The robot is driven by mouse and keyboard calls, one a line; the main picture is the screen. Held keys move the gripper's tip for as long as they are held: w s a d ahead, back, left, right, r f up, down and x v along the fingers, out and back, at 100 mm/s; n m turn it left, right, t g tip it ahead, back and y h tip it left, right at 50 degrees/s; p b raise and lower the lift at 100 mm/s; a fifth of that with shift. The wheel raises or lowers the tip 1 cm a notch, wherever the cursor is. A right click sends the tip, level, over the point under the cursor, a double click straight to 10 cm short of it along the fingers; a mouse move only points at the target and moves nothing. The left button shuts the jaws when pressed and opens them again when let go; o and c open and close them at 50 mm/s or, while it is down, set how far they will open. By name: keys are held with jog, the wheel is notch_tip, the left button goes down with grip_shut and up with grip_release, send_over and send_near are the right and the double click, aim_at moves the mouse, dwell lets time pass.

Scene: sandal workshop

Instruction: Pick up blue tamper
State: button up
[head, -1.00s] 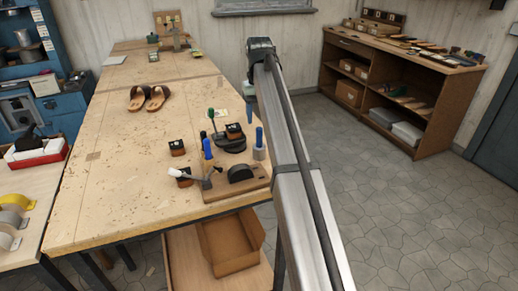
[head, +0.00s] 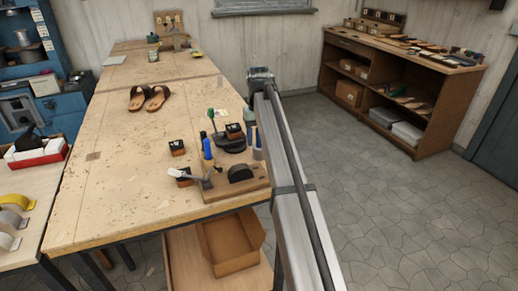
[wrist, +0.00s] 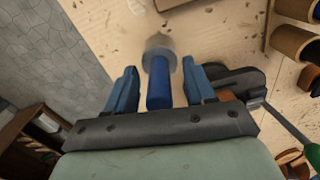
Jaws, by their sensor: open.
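The blue tamper (wrist: 159,84) has a blue cylindrical handle and a pale grey round base. In the wrist view its handle lies between the two blue fingers of my gripper (wrist: 159,68), with visible gaps on both sides. My gripper is open and holds nothing. In the head view my gripper (head: 252,133) is low over the right edge of the workbench. The tamper's grey base (head: 258,154) shows there at that edge, standing on the bench, and its handle is mostly hidden by my gripper and arm.
Sandals (head: 148,97) lie farther back. The bench's left half is mostly clear.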

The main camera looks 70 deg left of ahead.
grip_shut()
dwell(0.3)
jog(key=shift+r, duration=0.1)
notch_tip(320, 180, up, 10)
jog(key=shift+f, duration=0.1)
jog(key=c, duration=0.6)
grip_release()
grip_shut()
jog(key=shift+a, duration=0.1)
